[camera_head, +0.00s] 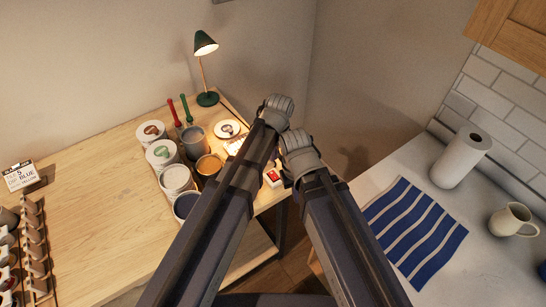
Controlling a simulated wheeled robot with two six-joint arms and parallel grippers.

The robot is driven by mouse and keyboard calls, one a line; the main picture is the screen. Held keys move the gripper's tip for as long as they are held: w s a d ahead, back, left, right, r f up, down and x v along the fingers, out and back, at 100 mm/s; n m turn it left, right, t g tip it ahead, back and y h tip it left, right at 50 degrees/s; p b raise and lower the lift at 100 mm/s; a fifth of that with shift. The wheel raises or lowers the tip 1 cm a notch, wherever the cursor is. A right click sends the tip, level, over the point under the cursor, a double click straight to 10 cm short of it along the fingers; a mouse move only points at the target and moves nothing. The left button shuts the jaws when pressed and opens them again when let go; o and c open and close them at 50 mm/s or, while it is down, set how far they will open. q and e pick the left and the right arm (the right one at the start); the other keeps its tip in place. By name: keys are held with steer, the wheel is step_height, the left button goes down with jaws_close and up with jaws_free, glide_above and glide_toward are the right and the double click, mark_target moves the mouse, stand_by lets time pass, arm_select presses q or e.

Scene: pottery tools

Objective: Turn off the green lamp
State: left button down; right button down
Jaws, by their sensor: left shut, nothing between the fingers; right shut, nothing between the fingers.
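The green lamp (205,44) stands at the back of the wooden table, with a thin stem and a round dark green base. Its shade glows and light falls on the table, so it is on. My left gripper (279,103) is shut and empty, to the right of the lamp base and apart from it. My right gripper (296,141) is shut and empty, a little lower and further right, over the table's right edge. A small white thing with a red part (273,177) lies near that edge, partly hidden by my arms. I cannot tell what it is.
Several jars, including a white one (174,178), and red and green tools stand left of my arms on the wooden table (100,190). A sign (21,175) and a rack are far left. A counter at right holds a striped cloth (414,230), paper roll (461,158) and jug (512,220).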

arm_select(q)
step_height(320, 180, up, 4)
steer(key=p, duration=0.4)
glide_above(271, 174)
steer(key=s+d, duration=0.1)
steer(key=s, duration=0.1)
steer(key=shift+w, duration=0.25)
steer(key=shift+f+b, duration=0.1)
steer(key=shift+b, duration=0.2)
steer(key=f+b, duration=0.4)
steer(key=w+f+b, duration=0.1)
steer(key=f+b, duration=0.4)
steer(key=a+f+b, duration=0.1)
steer(key=f+b, duration=0.3)
steer(key=f, duration=0.1)
steer(key=shift+w+b, duration=0.2)
steer(key=shift+b, duration=0.2)
steer(key=shift+r, duration=0.1)
steer(key=shift+w+f, duration=0.1)
steer(key=shift+f, duration=0.15)
steer(key=shift+r, duration=0.15)
steer(key=shift+s+d, duration=0.1)
steer(key=shift+s, duration=0.15)
